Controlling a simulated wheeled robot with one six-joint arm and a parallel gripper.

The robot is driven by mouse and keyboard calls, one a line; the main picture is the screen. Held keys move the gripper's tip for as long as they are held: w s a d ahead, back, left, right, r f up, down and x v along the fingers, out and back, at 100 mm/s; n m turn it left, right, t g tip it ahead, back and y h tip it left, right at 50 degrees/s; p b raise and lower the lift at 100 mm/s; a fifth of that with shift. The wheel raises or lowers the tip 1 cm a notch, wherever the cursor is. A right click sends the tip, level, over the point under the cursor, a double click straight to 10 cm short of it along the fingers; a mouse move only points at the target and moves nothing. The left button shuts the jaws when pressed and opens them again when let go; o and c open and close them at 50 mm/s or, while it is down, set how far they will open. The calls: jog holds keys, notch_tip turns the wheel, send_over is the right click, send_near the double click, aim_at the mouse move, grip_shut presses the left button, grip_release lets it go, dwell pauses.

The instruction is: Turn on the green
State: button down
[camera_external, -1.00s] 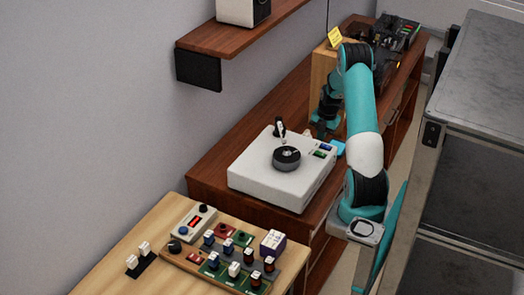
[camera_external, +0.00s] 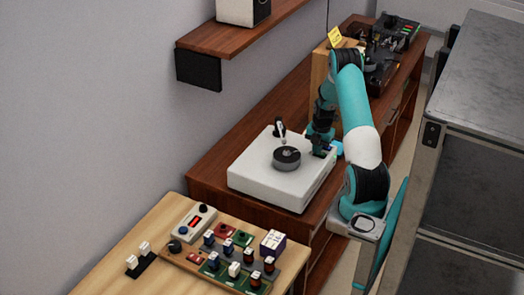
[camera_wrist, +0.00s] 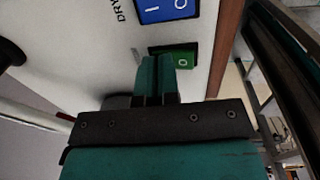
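The green rocker switch (camera_wrist: 184,60) sits on the white machine (camera_external: 262,186), its right part marked "O". My gripper's teal fingers (camera_wrist: 157,68) are together, with nothing seen between them. In the wrist view their tips cover the left part of the green switch; I cannot tell whether they touch it. A blue rocker switch (camera_wrist: 166,9) marked "I" and "O" lies beyond it, with the lettering "DRY" alongside. In the external view my gripper (camera_external: 322,153) is over the machine's far right corner and hides most of the switches.
A round black disc (camera_external: 287,158) and a small lever (camera_external: 280,129) stand on the machine. A wooden box with a yellow note (camera_external: 335,37) is behind my arm. A panel of several switches and knobs (camera_external: 235,268) lies on the nearer table. A shelf (camera_external: 240,38) hangs on the wall.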

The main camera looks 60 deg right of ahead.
jog(key=shift+s+f, duration=0.15)
jog(key=shift+s, duration=0.75)
jog(key=shift+r, duration=0.25)
jog(key=shift+r+p, duration=0.35)
jog(key=shift+p, duration=0.15)
notch_tip(320, 180, up, 13)
jog(key=s, duration=0.2)
